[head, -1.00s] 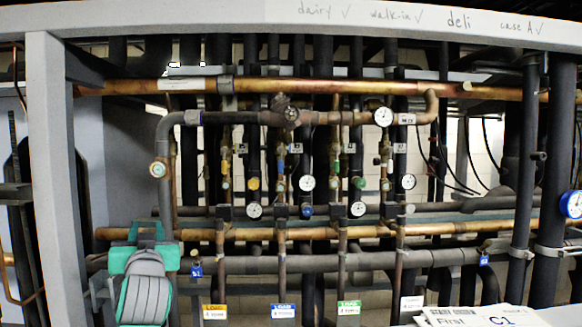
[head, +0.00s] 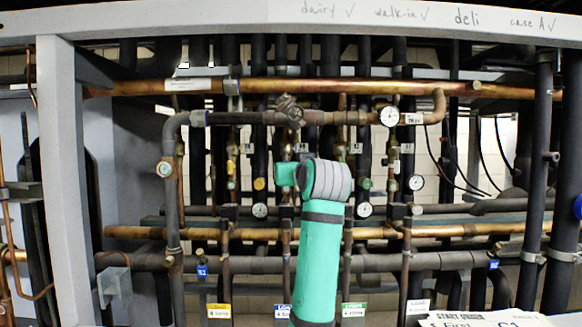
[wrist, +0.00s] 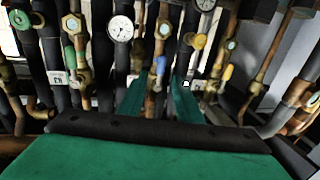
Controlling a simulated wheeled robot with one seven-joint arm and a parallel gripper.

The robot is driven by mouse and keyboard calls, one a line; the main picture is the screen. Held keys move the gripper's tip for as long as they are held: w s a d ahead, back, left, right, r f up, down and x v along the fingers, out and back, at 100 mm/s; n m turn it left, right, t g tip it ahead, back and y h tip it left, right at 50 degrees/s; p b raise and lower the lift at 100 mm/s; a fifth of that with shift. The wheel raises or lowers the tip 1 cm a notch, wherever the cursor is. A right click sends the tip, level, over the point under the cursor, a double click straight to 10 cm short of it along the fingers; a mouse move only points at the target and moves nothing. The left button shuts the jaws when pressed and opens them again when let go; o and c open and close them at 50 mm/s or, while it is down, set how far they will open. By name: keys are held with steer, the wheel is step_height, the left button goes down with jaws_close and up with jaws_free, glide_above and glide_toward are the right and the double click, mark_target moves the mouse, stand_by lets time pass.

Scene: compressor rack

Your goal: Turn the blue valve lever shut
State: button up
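The blue valve lever (wrist: 150,104) sits on a thin copper riser with brass fittings, near the middle of the wrist view. My gripper (wrist: 165,82) is open there, with its two teal fingers apart on either side of this riser. The lever shows close to the left finger; I cannot tell whether they touch. In the head view my teal gripper and wrist (head: 312,180) stand in front of the riser and hide the lever.
A yellow knob (wrist: 199,42) and a green handle (wrist: 70,53) flank the riser in the wrist view. White gauges (head: 389,117) sit around it. A copper pipe (head: 350,88) crosses above, and another (head: 250,234) crosses below. A grey post (head: 70,180) stands at left.

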steer(key=w+a, duration=0.1)
steer(key=w, duration=0.5)
steer(key=shift+w+a, duration=0.25)
jaws_close()
